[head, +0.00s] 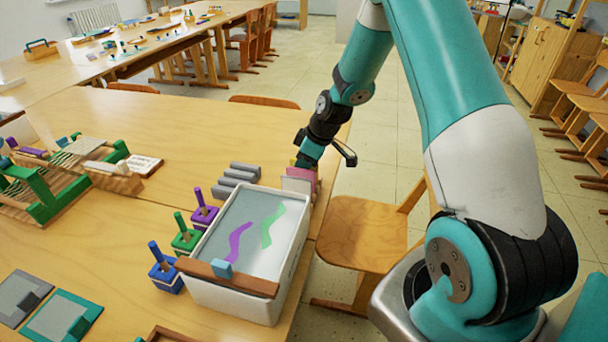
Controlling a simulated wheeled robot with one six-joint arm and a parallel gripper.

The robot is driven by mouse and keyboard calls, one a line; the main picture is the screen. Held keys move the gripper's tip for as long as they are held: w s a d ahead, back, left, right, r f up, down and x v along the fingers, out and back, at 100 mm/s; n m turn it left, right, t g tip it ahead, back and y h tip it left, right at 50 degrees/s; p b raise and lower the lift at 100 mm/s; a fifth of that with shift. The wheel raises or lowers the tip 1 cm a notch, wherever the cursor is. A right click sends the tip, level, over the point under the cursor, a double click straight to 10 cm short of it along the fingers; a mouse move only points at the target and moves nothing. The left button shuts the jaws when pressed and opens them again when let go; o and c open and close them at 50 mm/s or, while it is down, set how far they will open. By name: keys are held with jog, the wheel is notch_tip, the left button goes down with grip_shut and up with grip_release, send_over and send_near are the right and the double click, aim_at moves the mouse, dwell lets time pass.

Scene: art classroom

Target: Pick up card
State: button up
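Two thin upright card-like pieces, one pale (296,185) and one pink (303,173), stand at the table's right edge, just behind the white tub. My gripper (306,162) is low over the table edge, right at the pink piece. Its fingers are small and partly hidden, so I cannot tell whether they are open, or touch or hold the piece. I cannot tell which of these the task calls the card.
The white tub (281,282) holds grey liquid with purple and green swirls; a wooden bar lies across its front. Blue (165,278), green (186,240) and purple (204,214) handled blocks stand to its left. Grey bars (238,178) lie behind it. A wooden chair (362,232) stands right of the table.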

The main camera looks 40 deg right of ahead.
grip_shut()
jog(key=shift+r, duration=0.15)
